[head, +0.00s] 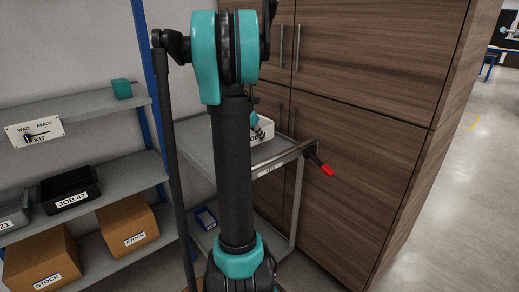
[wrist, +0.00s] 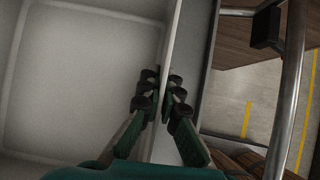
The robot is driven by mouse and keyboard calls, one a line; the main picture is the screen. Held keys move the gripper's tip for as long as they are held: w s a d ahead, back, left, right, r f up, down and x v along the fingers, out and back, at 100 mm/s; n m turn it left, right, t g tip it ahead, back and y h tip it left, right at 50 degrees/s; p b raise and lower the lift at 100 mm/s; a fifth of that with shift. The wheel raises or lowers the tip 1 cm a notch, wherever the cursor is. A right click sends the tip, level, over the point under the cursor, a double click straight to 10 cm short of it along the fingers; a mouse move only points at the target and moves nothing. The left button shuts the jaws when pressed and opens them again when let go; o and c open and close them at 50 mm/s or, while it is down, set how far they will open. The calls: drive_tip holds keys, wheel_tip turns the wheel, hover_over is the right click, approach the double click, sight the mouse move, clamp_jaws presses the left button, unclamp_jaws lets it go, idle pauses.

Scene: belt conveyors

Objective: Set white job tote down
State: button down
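The white job tote (head: 264,131) shows at the top of the grey cart (head: 194,155) in the head view, mostly hidden behind my arm. Part of a dark label shows on its front. In the wrist view the empty inside of the tote (wrist: 75,75) fills the left. My gripper (wrist: 162,85) has its fingers on both sides of the tote's wall, closed against it near the rim. I cannot tell whether the tote's bottom touches the cart's top.
A shelf rack on the left holds a black JOB 47 tote (head: 70,190), STOCK boxes (head: 128,223) and a WAIT/READY KIT sign (head: 35,132). A blue bin (head: 205,218) lies on the cart's lower shelf.

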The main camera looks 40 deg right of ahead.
drive_tip(key=shift+f, duration=3)
drive_tip(key=shift+f, duration=0.1)
drive_tip(key=c, duration=1.7)
unclamp_jaws()
drive_tip(key=w+v, duration=0.1)
drive_tip(key=v, duration=1.1)
drive_tip(key=s+a+f+m+t+y, duration=0.1)
drive_tip(key=s+a+f+m, duration=0.4)
drive_tip(key=a, duration=0.6)
drive_tip(key=s+a+f+m+t+y, duration=0.1)
drive_tip(key=s+a+f+m+y, duration=0.2)
drive_tip(key=s+a+f+m, duration=0.3)
drive_tip(key=s+a+f+m+t+y, duration=0.1)
drive_tip(key=s+a+f+m, duration=0.5)
drive_tip(key=a, duration=1)
drive_tip(key=shift+s+a+m+t+y, duration=0.15)
drive_tip(key=shift+s+m+y, duration=0.3)
drive_tip(key=shift+s, duration=0.35)
drive_tip(key=shift+s+m+t+y, duration=0.15)
drive_tip(key=shift+s+m+y, duration=0.2)
drive_tip(key=shift+s+m, duration=0.3)
